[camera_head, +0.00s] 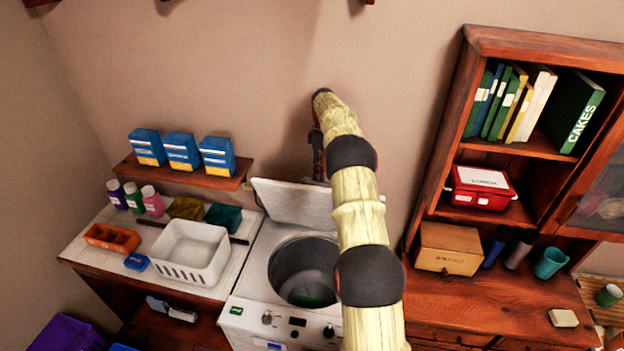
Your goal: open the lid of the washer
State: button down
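The white washer (251,305) stands in the middle of the view, with knobs and a small display on its front panel. Its lid (290,201) is raised and tilted back toward the wall, and the round metal drum (298,262) shows open below it. Something green lies at the bottom of the drum. My arm reaches over the right side of the washer and covers part of the lid and drum. My gripper (318,158) is behind the raised lid, near the wall. Its fingers are small, dark and partly hidden, so I cannot tell whether it touches the lid.
A white basket (190,252) and an orange tray (112,238) sit on the tiled counter left of the washer. A shelf (187,171) with blue boxes hangs above. A wooden cabinet (452,150) with books and a wooden box (449,248) stand at right.

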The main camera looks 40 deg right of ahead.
jog(key=shift+w+d+f, duration=0.1)
jog(key=shift+d+f, duration=0.2)
jog(key=shift+f, duration=0.25)
jog(key=shift+w+d+f, duration=0.1)
jog(key=shift+d+f, duration=0.2)
jog(key=shift+f, duration=0.2)
jog(key=c, duration=1.9)
grip_release()
jog(key=shift+w+f, duration=0.1)
notch_tip(320, 180, up, 13)
jog(key=w+d, duration=0.1)
jog(key=d, duration=0.1)
jog(key=shift+w+p, duration=0.35)
jog(key=shift+w, duration=0.05)
